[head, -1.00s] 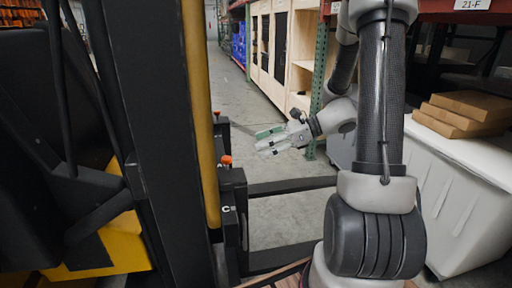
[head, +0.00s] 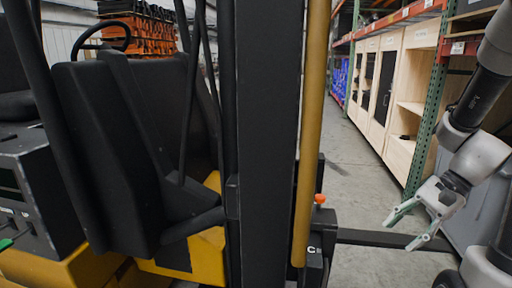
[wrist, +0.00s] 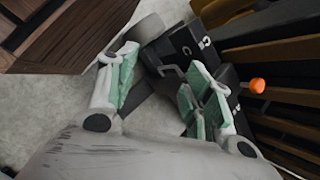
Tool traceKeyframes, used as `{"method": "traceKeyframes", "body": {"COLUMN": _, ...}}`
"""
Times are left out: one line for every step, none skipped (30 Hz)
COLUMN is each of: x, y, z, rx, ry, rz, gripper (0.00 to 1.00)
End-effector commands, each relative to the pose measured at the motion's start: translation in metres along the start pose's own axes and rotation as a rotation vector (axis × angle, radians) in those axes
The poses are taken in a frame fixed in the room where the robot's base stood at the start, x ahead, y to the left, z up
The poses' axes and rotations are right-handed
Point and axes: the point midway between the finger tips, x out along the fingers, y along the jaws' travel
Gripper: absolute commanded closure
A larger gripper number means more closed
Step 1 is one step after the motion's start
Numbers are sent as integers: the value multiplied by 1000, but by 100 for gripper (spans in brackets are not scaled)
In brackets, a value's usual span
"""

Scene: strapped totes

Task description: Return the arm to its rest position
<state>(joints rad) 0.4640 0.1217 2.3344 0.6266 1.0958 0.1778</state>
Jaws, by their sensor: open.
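My gripper (head: 408,228) shows at the lower right of the head view, at the end of my arm. Its two fingers with green pads are spread apart, with nothing between them. In the wrist view my gripper (wrist: 160,95) is also open and empty, above a grey floor and black forklift parts. The upper part of my arm runs out of the head view at the right edge.
A yellow and black forklift (head: 200,245) fills the left and middle of the head view. Its orange knob (head: 320,199) stands near my gripper's left. Wooden cabinets (head: 405,95) line the right side. An open aisle floor (head: 350,155) lies between. A brown slatted wooden surface (wrist: 75,40) shows in the wrist view.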

Motion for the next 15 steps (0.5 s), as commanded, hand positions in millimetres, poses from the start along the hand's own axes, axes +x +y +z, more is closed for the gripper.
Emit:
{"method": "traceKeyframes", "body": {"x": -10, "y": 9, "z": 8, "rx": -109, "ry": 54, "rz": 55, "gripper": 49}}
{"method": "traceKeyframes", "body": {"x": -16, "y": 15, "z": 11, "rx": -178, "ry": 88, "rz": 93, "gripper": 49}}
{"method": "traceKeyframes", "body": {"x": -25, "y": 22, "z": 15, "rx": -270, "ry": 134, "rz": 143, "gripper": 49}}
{"method": "traceKeyframes", "body": {"x": -32, "y": 27, "z": 18, "rx": -340, "ry": 169, "rz": 179, "gripper": 49}}
{"method": "traceKeyframes", "body": {"x": -40, "y": 31, "z": 21, "rx": -411, "ry": 205, "rz": 217, "gripper": 49}}
{"method": "traceKeyframes", "body": {"x": -50, "y": 35, "z": 25, "rx": -504, "ry": 255, "rz": 263, "gripper": 49}}
{"method": "traceKeyframes", "body": {"x": -58, "y": 38, "z": 28, "rx": -568, "ry": 291, "rz": 295, "gripper": 49}}
{"method": "traceKeyframes", "body": {"x": -66, "y": 39, "z": 31, "rx": -633, "ry": 329, "rz": 325, "gripper": 49}}
{"method": "traceKeyframes", "body": {"x": -76, "y": 41, "z": 36, "rx": -711, "ry": 378, "rz": 361, "gripper": 49}}
{"method": "traceKeyframes", "body": {"x": -83, "y": 41, "z": 40, "rx": -765, "ry": 414, "rz": 383, "gripper": 49}}
{"method": "traceKeyframes", "body": {"x": -89, "y": 42, "z": 45, "rx": -813, "ry": 449, "rz": 402, "gripper": 49}}
{"method": "traceKeyframes", "body": {"x": -97, "y": 41, "z": 50, "rx": -871, "ry": 493, "rz": 419, "gripper": 49}}
{"method": "traceKeyframes", "body": {"x": -102, "y": 40, "z": 55, "rx": -908, "ry": 523, "rz": 427, "gripper": 49}}
{"method": "traceKeyframes", "body": {"x": -105, "y": 40, "z": 60, "rx": -941, "ry": 549, "rz": 431, "gripper": 49}}
{"method": "traceKeyframes", "body": {"x": -110, "y": 38, "z": 67, "rx": -979, "ry": 580, "rz": 429, "gripper": 49}}
